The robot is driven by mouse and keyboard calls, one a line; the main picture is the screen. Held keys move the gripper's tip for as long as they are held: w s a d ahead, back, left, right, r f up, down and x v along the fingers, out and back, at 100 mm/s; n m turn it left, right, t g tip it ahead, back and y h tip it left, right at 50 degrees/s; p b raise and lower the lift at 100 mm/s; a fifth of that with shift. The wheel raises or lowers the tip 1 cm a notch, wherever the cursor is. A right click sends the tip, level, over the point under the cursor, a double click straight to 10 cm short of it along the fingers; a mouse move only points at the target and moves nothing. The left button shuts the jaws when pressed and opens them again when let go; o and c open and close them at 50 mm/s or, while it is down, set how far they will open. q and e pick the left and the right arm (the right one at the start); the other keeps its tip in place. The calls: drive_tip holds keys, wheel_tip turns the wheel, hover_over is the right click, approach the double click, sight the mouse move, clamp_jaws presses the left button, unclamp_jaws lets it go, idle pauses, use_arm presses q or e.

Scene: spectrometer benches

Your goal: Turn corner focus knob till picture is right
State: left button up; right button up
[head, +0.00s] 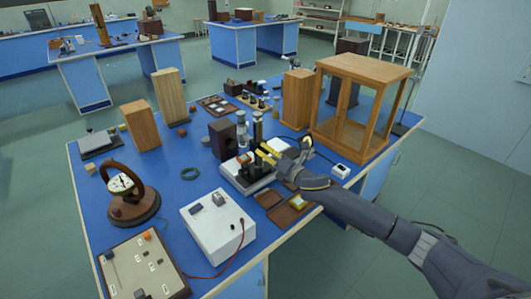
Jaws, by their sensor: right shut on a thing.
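An instrument with a pale base (238,180) and a dark upright tube (257,131) stands near the middle of the front blue bench. My right gripper (266,152), with yellow fingertips, reaches in from the right and is shut at the instrument, beside the tube. The focus knob is too small and too covered by the fingers to make out; the grip sits where it appears to be. No picture from the instrument can be seen. My left gripper is not in view.
A wooden glass-sided case (361,66) stands behind my right arm. A white box (218,222) with a red lead and a round dial meter (124,190) stand to the left. An open brown case (283,208) lies at the front edge. Wooden blocks (140,126) stand further back.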

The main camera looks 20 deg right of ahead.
clamp_jaws()
drive_tip(key=shift+f, duration=0.15)
idle(0.6)
drive_tip(key=shift+m, duration=0.5)
drive_tip(key=m, duration=0.3)
drive_tip(key=shift+s+a, duration=0.1)
drive_tip(key=m, duration=0.4)
drive_tip(key=shift+m, duration=0.4)
drive_tip(key=m, duration=0.6)
drive_tip(key=shift+r, duration=0.25)
drive_tip(key=shift+m, duration=0.3)
drive_tip(key=shift+r+m, duration=0.2)
drive_tip(key=shift+m, duration=0.1)
